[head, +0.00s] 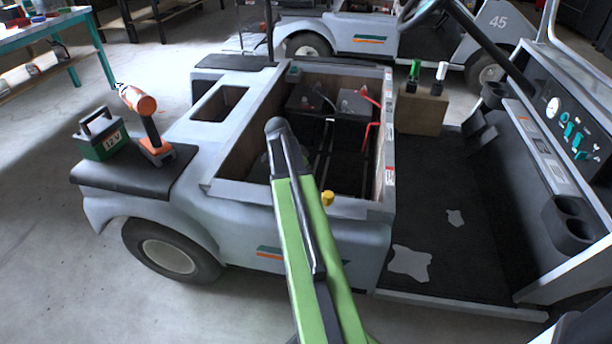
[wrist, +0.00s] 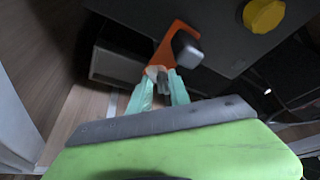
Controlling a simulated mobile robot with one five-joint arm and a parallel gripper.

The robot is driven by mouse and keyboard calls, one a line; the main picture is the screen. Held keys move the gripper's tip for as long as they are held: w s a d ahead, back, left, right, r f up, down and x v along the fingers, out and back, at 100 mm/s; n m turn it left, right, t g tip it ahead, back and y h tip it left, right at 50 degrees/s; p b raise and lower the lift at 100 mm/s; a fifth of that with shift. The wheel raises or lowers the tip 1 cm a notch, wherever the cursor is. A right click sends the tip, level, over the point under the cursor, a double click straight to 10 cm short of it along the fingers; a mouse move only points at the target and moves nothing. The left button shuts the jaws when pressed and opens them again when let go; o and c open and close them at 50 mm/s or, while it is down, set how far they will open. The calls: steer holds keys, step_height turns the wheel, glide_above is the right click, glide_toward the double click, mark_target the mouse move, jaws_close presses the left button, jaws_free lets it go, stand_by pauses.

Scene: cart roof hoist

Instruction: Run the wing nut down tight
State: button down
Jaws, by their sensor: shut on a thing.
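In the wrist view my gripper (wrist: 160,80) has its two pale teal fingers shut on a small greyish piece, which I take to be the wing nut (wrist: 163,82). It is mostly hidden between the fingertips, so its shape and seating cannot be told. An orange bracket (wrist: 168,48) with a grey block (wrist: 187,49) at its end lies just beyond the fingertips, over a dark surface. In the head view my own arm reaches over the open bay (head: 250,140) of the cart, and the gripper is hidden.
A yellow knob (wrist: 263,14) sits on the dark surface.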

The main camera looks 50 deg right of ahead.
steer(key=shift+w+m+g+y, duration=0.2)
steer(key=shift+m+g, duration=0.15)
steer(key=shift+m, duration=0.75)
steer(key=shift+w+m+g+y, duration=0.15)
steer(key=shift+m+g, duration=0.2)
steer(key=shift+m, duration=0.75)
steer(key=shift+d, duration=0.1)
steer(key=c, duration=1.2)
jaws_free()
steer(key=shift+s, duration=0.15)
steer(key=shift+c, duration=0.2)
steer(key=p+v, duration=1.6)
steer(key=v, duration=0.1)
steer(key=shift+w+r, duration=0.2)
steer(key=shift+w, duration=0.05)
